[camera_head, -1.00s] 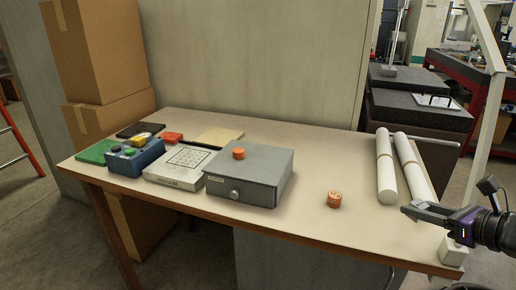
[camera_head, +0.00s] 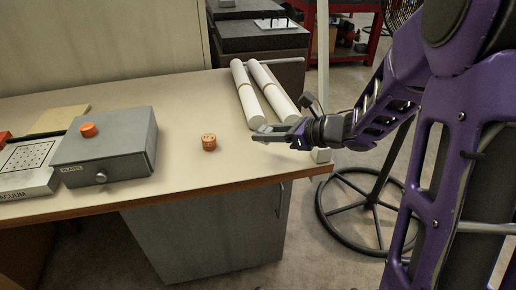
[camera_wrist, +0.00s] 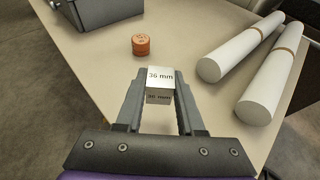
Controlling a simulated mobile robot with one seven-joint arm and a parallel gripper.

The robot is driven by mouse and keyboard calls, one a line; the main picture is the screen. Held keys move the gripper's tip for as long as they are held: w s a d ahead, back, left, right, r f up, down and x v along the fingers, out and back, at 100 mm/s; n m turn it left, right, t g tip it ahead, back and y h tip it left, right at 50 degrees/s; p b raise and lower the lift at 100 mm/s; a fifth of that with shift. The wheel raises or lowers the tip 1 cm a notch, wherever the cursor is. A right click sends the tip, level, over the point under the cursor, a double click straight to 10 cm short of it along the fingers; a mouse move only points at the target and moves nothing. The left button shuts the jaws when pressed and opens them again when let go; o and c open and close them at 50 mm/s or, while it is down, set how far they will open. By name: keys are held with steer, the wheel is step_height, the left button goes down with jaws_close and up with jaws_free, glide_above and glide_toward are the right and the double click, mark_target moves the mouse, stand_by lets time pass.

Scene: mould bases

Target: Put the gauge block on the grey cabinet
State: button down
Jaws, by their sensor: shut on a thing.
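The gauge block (camera_wrist: 159,84) is a small pale block marked "36 mm". In the wrist view it sits between the fingertips of my gripper (camera_wrist: 160,92), which is shut on it. In the head view my gripper (camera_head: 270,133) is over the right part of the table, just in front of the white rolls; the block is not clear there. The grey cabinet (camera_head: 112,153), a low box with a front knob and label, stands on the table left of my gripper. An orange disc (camera_head: 88,130) lies on its top. Its corner shows at the wrist view's upper left (camera_wrist: 105,10).
A loose orange cylinder (camera_head: 209,142) stands between my gripper and the cabinet. Two white rolls (camera_head: 247,95) lie at the table's right side. A white vacuum plate (camera_head: 27,168) is left of the cabinet. A larger grey unit (camera_head: 215,235) stands under the table (camera_head: 188,100).

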mark_target(267, 158)
steer(key=shift+f+b, duration=0.3)
steer(key=shift+f, duration=2.4)
steer(key=c, duration=0.5)
jaws_free()
steer(key=shift+f, duration=0.1)
steer(key=shift+d, duration=0.1)
steer(key=v, duration=1.2)
steer(key=shift+s+p, duration=0.1)
steer(key=shift+p, duration=0.25)
steer(key=shift+a, duration=0.2)
